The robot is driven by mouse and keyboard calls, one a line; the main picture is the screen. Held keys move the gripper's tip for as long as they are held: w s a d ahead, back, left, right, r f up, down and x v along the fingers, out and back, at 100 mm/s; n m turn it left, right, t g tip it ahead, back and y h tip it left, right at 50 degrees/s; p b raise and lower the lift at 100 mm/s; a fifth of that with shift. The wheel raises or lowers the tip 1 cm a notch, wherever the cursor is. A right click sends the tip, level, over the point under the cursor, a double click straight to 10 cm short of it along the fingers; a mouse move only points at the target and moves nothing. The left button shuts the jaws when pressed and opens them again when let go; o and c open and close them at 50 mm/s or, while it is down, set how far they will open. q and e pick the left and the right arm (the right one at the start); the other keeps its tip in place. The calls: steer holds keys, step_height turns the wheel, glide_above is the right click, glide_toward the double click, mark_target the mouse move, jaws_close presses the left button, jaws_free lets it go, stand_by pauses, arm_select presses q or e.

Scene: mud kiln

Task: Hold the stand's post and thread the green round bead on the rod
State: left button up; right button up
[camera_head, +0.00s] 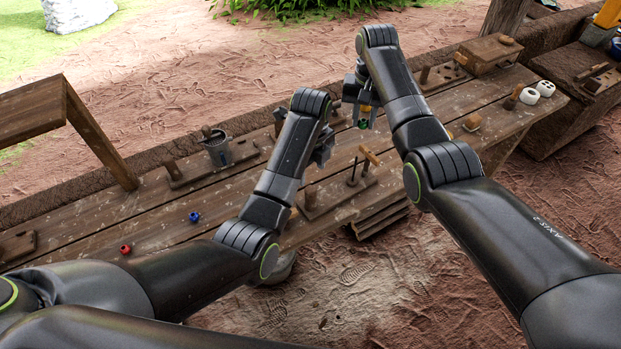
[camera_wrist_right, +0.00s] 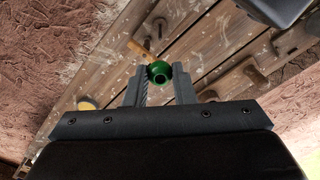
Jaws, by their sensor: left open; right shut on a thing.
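The green round bead (camera_head: 362,124) is held between the fingertips of my right gripper (camera_head: 362,112), above the bench. In the right wrist view the bead (camera_wrist_right: 159,72) sits between both fingers, its hole showing. The stand (camera_head: 335,196) is a dark wooden base on the bench, below and slightly left of the bead. It carries upright pieces, including a thin dark rod (camera_head: 353,172) and a lighter wooden crosspiece (camera_head: 370,155). The bead is above and apart from the rod. My left gripper (camera_head: 324,148) is open, left of the rod and above the stand; its arm hides part of the base.
A red bead (camera_head: 126,249) and a blue bead (camera_head: 194,216) lie on the left bench planks. A wooden box (camera_head: 490,54) and white pots (camera_head: 537,91) are at the far right. The left bench planks have free room.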

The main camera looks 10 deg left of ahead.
mark_target(310, 189)
arm_select(q)
step_height(310, 189, down, 11)
steer(key=shift+f, duration=0.15)
stand_by(0.4)
jaws_close()
stand_by(0.6)
arm_select(e)
step_height(310, 189, down, 6)
steer(key=shift+r, duration=0.1)
